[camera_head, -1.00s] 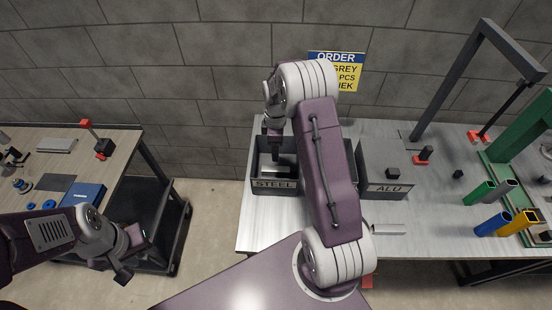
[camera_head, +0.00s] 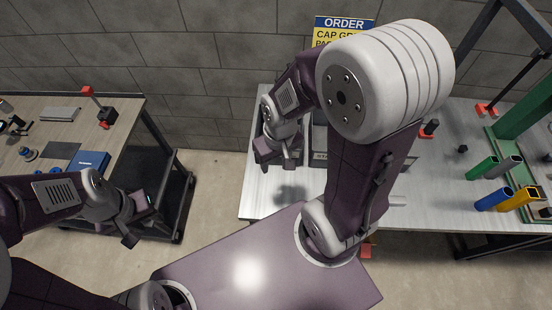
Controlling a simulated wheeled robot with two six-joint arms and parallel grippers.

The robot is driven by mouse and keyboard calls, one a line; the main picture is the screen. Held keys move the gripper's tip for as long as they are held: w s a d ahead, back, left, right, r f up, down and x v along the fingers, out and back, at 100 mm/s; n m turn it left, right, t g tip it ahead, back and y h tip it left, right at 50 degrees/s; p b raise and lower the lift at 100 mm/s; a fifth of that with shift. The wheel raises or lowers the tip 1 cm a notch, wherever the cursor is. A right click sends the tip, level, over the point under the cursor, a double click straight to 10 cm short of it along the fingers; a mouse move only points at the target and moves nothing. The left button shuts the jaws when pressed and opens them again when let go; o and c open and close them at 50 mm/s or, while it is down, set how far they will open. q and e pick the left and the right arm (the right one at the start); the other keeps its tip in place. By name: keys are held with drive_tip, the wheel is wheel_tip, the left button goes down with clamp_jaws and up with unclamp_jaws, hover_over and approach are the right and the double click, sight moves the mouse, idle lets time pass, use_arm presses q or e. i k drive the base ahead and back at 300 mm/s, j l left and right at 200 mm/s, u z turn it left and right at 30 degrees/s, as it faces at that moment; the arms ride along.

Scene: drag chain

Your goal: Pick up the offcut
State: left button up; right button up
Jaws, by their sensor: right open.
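A small pale metal piece, which looks like the offcut (camera_head: 398,200), lies near the front edge of the right-hand table, just right of my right arm. The arm hides part of it. My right gripper (camera_head: 279,163) is open and empty. My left gripper (camera_head: 137,219) is low on the left, in front of the dark cart and far from the piece. Its jaw opening is not clear.
My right arm covers most of the dark STEEL bin (camera_head: 318,165) and ALU bin (camera_head: 412,157). The right-hand table's front left (camera_head: 258,202) is clear.

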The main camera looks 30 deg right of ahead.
sight(394, 201)
drive_tip(key=k+l+z, duration=0.1)
drive_tip(key=z, duration=2.45)
